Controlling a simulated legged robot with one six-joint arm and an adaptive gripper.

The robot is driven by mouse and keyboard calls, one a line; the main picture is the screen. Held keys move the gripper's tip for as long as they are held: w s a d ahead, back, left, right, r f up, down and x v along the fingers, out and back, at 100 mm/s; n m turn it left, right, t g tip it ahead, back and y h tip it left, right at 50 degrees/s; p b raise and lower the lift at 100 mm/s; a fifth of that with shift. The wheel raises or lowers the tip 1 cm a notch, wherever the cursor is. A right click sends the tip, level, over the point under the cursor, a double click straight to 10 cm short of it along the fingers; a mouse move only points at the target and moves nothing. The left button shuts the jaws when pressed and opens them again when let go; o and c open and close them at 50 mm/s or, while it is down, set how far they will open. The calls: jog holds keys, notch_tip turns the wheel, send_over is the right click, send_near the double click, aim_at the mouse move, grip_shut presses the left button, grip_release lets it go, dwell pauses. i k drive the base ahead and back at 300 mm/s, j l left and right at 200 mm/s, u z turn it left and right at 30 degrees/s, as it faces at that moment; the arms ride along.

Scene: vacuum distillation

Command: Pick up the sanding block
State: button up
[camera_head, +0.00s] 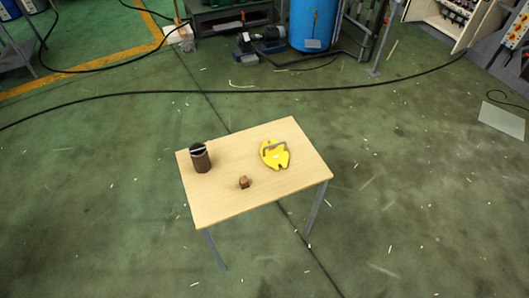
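A small brown block (244,182), which looks like the sanding block, lies near the front middle of a light wooden table (222,207). It stands apart from the other things on the table, and nothing covers it. It is too small here to make out its surface. My gripper and arm are not in this view.
A dark brown cylinder (201,158) stands at the table's left. A yellow object with a grey handle (275,154) lies at the right. A black cable (160,93) crosses the green floor (400,200) behind the table. Machinery and a blue tank (313,25) stand at the back.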

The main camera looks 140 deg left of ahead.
aim_at(244, 183)
jog(key=u, duration=1.5)
jog(key=l+z, duration=0.1)
jog(key=z, duration=1.2)
jog(key=i+l+z, duration=0.1)
jog(key=l, duration=0.25)
jog(key=i+l+z, duration=0.1)
jog(key=l, duration=0.25)
jog(key=i+l+z, duration=0.1)
jog(key=u, duration=1.15)
jog(key=l+u, duration=0.1)
jog(key=u, duration=2.2)
jog(key=k+u, duration=0.1)
jog(key=u, duration=1)
